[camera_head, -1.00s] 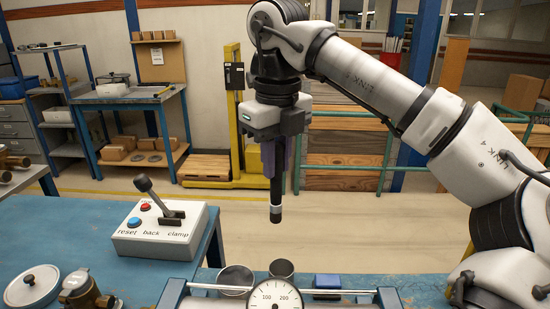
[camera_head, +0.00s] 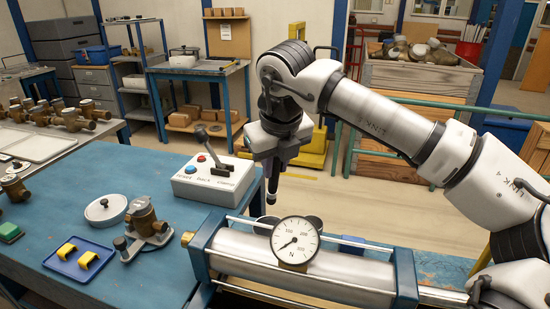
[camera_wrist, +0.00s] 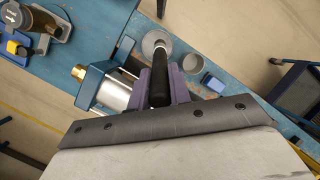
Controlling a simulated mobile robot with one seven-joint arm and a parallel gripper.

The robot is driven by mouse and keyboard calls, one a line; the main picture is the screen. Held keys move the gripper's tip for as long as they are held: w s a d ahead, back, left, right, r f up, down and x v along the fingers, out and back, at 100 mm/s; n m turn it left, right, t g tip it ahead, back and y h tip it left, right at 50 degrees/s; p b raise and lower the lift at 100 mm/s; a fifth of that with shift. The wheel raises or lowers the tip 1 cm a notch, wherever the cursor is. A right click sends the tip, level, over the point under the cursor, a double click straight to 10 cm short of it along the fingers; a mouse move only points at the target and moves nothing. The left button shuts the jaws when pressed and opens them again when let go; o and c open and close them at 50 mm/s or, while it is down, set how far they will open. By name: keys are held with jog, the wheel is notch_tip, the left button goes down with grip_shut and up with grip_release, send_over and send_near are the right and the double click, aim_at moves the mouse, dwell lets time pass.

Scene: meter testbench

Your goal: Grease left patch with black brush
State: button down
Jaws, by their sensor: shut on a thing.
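My gripper (camera_head: 272,164) is shut on the black brush (camera_head: 271,190), which points down just behind the round gauge (camera_head: 296,240). In the wrist view, the purple fingers of my gripper (camera_wrist: 161,84) close on both sides of the black brush (camera_wrist: 160,90). The brush's light band and dark tip show in front of or over a round grey cup (camera_wrist: 151,40); I cannot tell whether it is inside. No patch can be made out clearly as the left patch in either view.
A silver cylinder bench (camera_head: 340,268) with blue end plates spans the front. A control box (camera_head: 214,178) with a lever stands at the table's back. A round lid (camera_head: 106,211), brass meter (camera_head: 143,218) and blue tray (camera_head: 78,260) with yellow parts occupy the left.

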aim_at(273, 195)
jog(key=shift+s+a+f, duration=0.1)
jog(key=shift+a+f, duration=0.15)
jog(key=shift+f, duration=0.15)
jog(key=shift+f+b, duration=1.75)
jog(key=shift+f, duration=1.05)
jog(key=shift+f+b, duration=0.7)
jog(key=shift+b, duration=0.25)
dwell(0.3)
jog(key=shift+r, duration=0.15)
jog(key=shift+r+p, duration=2)
jog(key=shift+r, duration=1.45)
